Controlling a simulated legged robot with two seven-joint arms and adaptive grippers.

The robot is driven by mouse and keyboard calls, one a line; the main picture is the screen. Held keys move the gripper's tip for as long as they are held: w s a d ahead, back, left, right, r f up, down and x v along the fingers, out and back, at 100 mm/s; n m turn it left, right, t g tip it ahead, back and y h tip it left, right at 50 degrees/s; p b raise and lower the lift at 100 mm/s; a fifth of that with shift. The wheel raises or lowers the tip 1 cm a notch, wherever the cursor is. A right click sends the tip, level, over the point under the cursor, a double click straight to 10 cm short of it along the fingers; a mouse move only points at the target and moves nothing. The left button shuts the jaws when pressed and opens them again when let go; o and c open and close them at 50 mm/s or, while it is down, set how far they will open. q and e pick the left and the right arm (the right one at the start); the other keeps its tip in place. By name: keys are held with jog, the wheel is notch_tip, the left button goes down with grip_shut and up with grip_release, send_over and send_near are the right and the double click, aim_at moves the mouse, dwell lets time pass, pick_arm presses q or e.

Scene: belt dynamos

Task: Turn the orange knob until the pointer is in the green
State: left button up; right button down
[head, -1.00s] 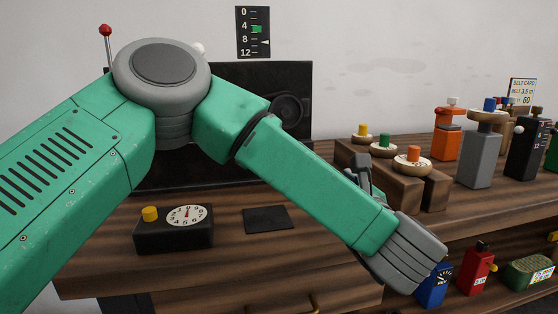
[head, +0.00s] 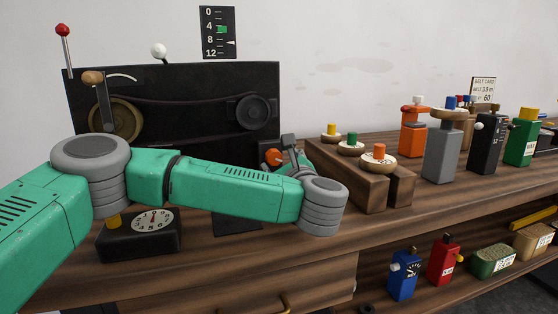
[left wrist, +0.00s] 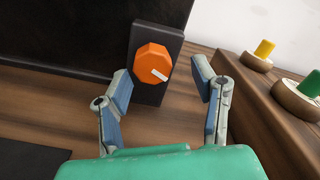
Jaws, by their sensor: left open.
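The orange knob (head: 273,156) sits on a dark upright block and is partly hidden by my arm in the head view. In the left wrist view the orange knob (left wrist: 153,63) shows whole, with a white mark pointing to lower right. My left gripper (left wrist: 165,82) is open, its two fingers spread to either side below the knob, not touching it as far as I can see. In the head view my left gripper (head: 290,152) is beside the knob. The scale (head: 217,33) on the wall has a green band (head: 222,29); the white pointer (head: 231,42) stands below it.
A wooden stand (head: 352,182) with coloured-knob discs is close on the right. A black dial box (head: 138,238) stands on the bench at left. A black panel (head: 190,115) with wheels and a belt stands behind. Several coloured blocks stand farther right.

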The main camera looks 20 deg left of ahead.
aim_at(272, 161)
pick_arm(q)
jog(key=w+a, duration=0.1)
jog(key=a, duration=0.2)
jog(key=shift+w+f, duration=0.1)
jog(key=shift+w, duration=0.3)
jog(key=shift+d, duration=0.7)
jog(key=c, duration=1.2)
jog(key=shift+a, duration=0.35)
pick_arm(e)
jog(key=shift+a, duration=0.4)
pick_arm(q)
jog(key=shift+r, duration=0.2)
pick_arm(e)
jog(key=shift+r, duration=0.1)
